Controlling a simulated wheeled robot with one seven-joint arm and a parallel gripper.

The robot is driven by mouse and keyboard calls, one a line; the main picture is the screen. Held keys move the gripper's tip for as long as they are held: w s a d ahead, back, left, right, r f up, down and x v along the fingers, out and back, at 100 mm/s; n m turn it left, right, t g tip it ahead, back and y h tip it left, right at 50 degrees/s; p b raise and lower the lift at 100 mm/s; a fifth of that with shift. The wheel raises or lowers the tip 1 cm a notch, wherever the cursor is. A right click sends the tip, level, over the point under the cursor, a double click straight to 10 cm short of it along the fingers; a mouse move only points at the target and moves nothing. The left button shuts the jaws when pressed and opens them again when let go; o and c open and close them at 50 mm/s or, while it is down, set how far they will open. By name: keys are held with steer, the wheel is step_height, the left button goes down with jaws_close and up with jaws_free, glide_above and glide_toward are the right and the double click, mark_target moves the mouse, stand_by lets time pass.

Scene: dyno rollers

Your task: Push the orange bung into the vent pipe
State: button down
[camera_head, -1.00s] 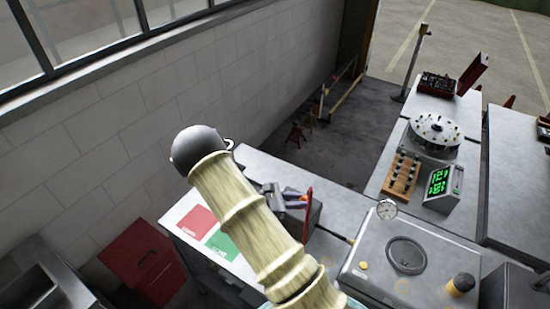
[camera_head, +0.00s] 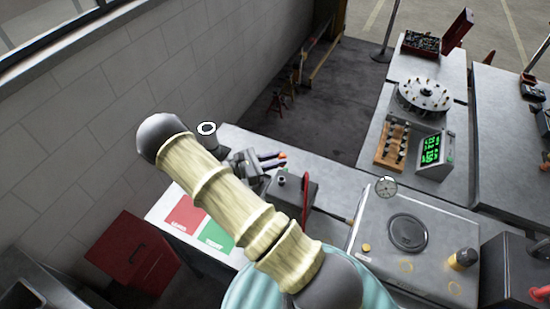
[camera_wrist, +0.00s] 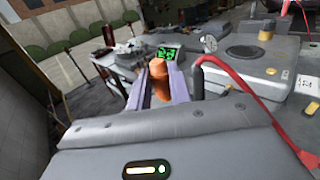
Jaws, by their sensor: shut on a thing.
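The orange bung (camera_wrist: 160,80) is held between the two purple fingers of my gripper (camera_wrist: 160,82) in the wrist view. In the head view, my gripper (camera_head: 272,158) is over the bench, with the bung's orange tip (camera_head: 283,155) at its fingertips. A short grey pipe (camera_head: 208,139) with a white ring around its top stands behind my arm, to the left of my gripper. It looks like the vent pipe, but I cannot be sure. It stands apart from the bung, and I cannot make it out in the wrist view.
A dark box (camera_head: 285,190) with a red curved hose (camera_head: 305,197) stands just below my gripper. A grey machine with a round lid (camera_head: 407,233) and a gauge (camera_head: 386,187) is to the right. A green-screen meter (camera_head: 432,149) is farther back. The wall is at left.

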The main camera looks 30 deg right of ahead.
steer(key=shift+f+b, duration=2.05)
steer(key=shift+f, duration=1.2)
steer(key=shift+r, duration=0.15)
steer(key=shift+f+b, duration=0.95)
steer(key=shift+f, duration=0.05)
steer(key=c, duration=1.2)
jaws_free()
steer(key=shift+a, duration=0.1)
steer(key=a+b, duration=0.2)
steer(key=a, duration=0.3)
steer(key=w+a+b, duration=0.1)
steer(key=a+b, duration=0.2)
steer(key=a, duration=0.3)
steer(key=w+a+b, duration=0.1)
steer(key=a+b, duration=0.1)
steer(key=a, duration=0.4)
